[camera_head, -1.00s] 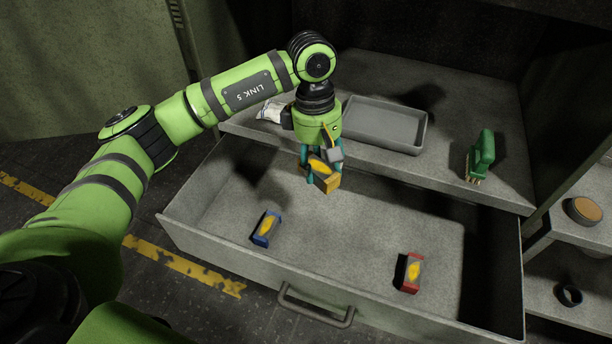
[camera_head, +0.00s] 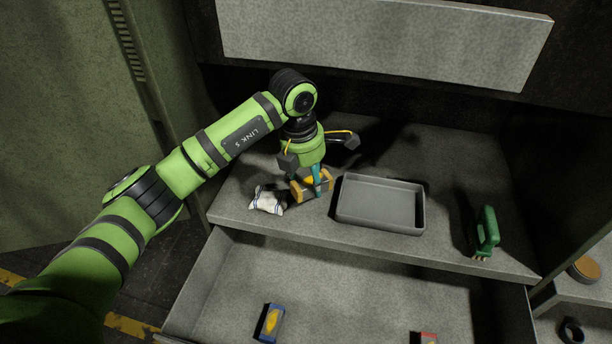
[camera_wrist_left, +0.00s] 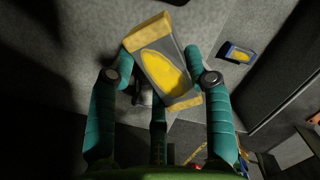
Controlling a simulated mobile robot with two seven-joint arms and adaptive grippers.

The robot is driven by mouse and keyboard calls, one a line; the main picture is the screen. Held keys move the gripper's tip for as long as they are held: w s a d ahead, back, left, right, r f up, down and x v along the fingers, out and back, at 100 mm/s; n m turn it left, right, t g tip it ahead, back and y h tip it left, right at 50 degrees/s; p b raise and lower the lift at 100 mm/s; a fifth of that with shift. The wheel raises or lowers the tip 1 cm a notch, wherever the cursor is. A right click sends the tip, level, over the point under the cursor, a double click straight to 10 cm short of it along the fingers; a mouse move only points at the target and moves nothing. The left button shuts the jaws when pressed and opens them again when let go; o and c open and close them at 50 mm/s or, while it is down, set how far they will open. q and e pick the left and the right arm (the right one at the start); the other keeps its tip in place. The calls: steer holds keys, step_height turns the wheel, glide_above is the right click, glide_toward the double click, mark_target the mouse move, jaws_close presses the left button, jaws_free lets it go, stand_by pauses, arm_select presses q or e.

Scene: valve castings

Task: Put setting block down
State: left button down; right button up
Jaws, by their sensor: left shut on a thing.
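My left gripper (camera_head: 312,180) is shut on a setting block (camera_head: 298,190) with yellow-orange ends, a grey body and a yellow oval on its face. In the left wrist view the block (camera_wrist_left: 162,68) sits tilted between the teal fingers (camera_wrist_left: 150,85). I cannot tell whether the block touches the bench. A blue block (camera_head: 270,322) and a red block (camera_head: 428,338), cut off by the frame edge, lie in the open drawer. My right gripper is not in view.
The empty grey tray (camera_head: 380,226) is just right of the gripper. The open drawer (camera_head: 330,275) extends in front.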

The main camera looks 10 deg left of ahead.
mark_target(311, 207)
arm_select(q)
steer(key=shift+r, duration=0.1)
steer(key=shift+w+a, duration=0.1)
steer(key=shift+w, duration=0.1)
steer(key=shift+f+b, duration=0.95)
steer(key=shift+b, duration=0.05)
step_height(311, 207, down, 3)
steer(key=shift+r+b, duration=0.1)
steer(key=shift+b, duration=1.05)
steer(key=shift+f+b, duration=0.6)
steer(key=shift+f, duration=0.35)
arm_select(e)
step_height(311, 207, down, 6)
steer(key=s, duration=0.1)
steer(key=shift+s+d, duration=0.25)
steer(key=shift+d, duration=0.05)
arm_select(q)
steer(key=shift+f+b, duration=0.2)
steer(key=shift+b, duration=0.25)
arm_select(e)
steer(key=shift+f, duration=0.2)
